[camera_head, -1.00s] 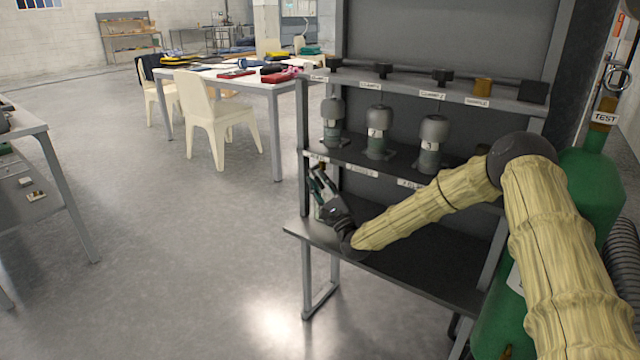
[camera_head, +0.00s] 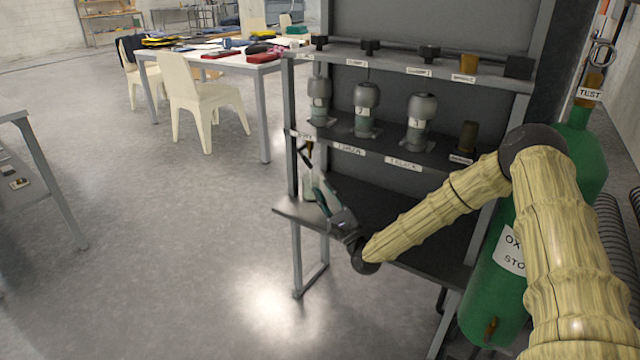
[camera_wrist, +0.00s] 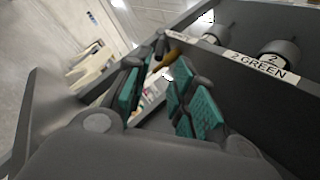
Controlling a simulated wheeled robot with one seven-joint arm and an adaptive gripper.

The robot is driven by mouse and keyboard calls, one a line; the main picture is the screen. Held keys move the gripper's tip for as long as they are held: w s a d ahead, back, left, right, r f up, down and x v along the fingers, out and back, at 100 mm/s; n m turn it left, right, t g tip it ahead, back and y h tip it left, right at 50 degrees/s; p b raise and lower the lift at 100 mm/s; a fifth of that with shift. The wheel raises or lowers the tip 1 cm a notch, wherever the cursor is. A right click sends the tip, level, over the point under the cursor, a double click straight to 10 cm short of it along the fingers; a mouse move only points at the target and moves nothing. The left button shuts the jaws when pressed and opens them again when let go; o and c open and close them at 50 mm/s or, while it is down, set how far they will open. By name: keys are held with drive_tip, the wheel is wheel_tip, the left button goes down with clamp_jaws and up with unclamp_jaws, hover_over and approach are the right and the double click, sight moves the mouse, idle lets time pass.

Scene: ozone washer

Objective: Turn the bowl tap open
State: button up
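My gripper (camera_head: 322,192) is at the left end of the rack, under the middle shelf and above the bench top. In the wrist view its two teal-padded fingers (camera_wrist: 156,88) stand apart with a gap between them. A small brass-coloured piece, perhaps the bowl tap (camera_wrist: 168,60), shows just beyond the fingertips, with a pale labelled container (camera_wrist: 152,92) below it. Both look apart from the pads, though contact is hard to judge. In the head view the pale container (camera_head: 308,186) stands behind the gripper. No readable label shows which tap this is.
The middle shelf (camera_head: 395,150) carries several numbered grey-topped cylinders close above my arm. A green gas cylinder (camera_head: 490,290) stands right of the rack. Open floor (camera_head: 170,270) lies to the left.

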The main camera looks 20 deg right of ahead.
sight(303, 153)
drive_tip(key=shift+s+f, duration=0.15)
drive_tip(key=shift+s, duration=0.15)
drive_tip(key=c, duration=0.5)
drive_tip(key=shift+r+n, duration=0.2)
drive_tip(key=shift+n, duration=0.1)
clamp_jaws()
drive_tip(key=s+d+r+n+g+y+p, duration=0.1)
drive_tip(key=s+d+r+n+g+p, duration=0.2)
drive_tip(key=n, duration=0.7)
drive_tip(key=r+n+g+y+p, duration=0.1)
drive_tip(key=r+n+g+p, duration=0.2)
drive_tip(key=n, duration=0.8)
drive_tip(key=s+d+r+n+g+p, duration=0.1)
drive_tip(key=s+d+r+n+p, duration=0.3)
drive_tip(key=n, duration=0.6)
drive_tip(key=shift+a+f+b+x, duration=0.15)
drive_tip(key=shift+f+b+x, duration=0.25)
drive_tip(key=shift+x, duration=2.15)
drive_tip(key=shift+a+f+b+x, duration=0.15)
drive_tip(key=shift+b+x, duration=0.45)
drive_tip(key=shift+x, duration=2)
drive_tip(key=shift+a+f+b+x, duration=0.1)
drive_tip(key=shift+f+b+x, duration=0.35)
drive_tip(key=shift+x, duration=2.1)
